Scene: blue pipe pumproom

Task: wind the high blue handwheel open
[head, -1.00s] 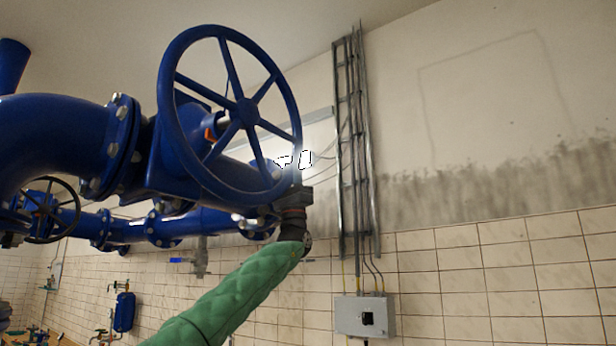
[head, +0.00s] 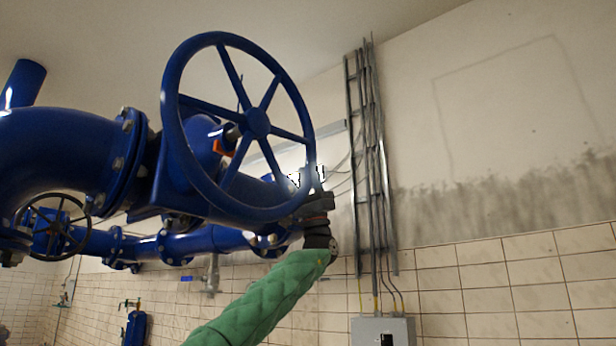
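The high blue handwheel (head: 258,123) fills the upper middle of the head view, with a round hub, several spokes and a thick rim, seen at a slant. It sits on a blue valve body behind it. My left gripper (head: 307,180) is at the lower right of the rim, its dark wrist just below and the green-sleeved arm rising from the bottom. Its fingertips show on both sides of the rim, against bright glare. Whether they press on the rim I cannot tell. My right gripper is not in view.
A thick blue flanged pipe (head: 62,150) runs in from the left. A smaller dark handwheel (head: 55,225) is lower left. A metal cable ladder (head: 370,160) and a grey box (head: 383,330) are on the tiled wall right of the arm. The space right of the wheel looks clear.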

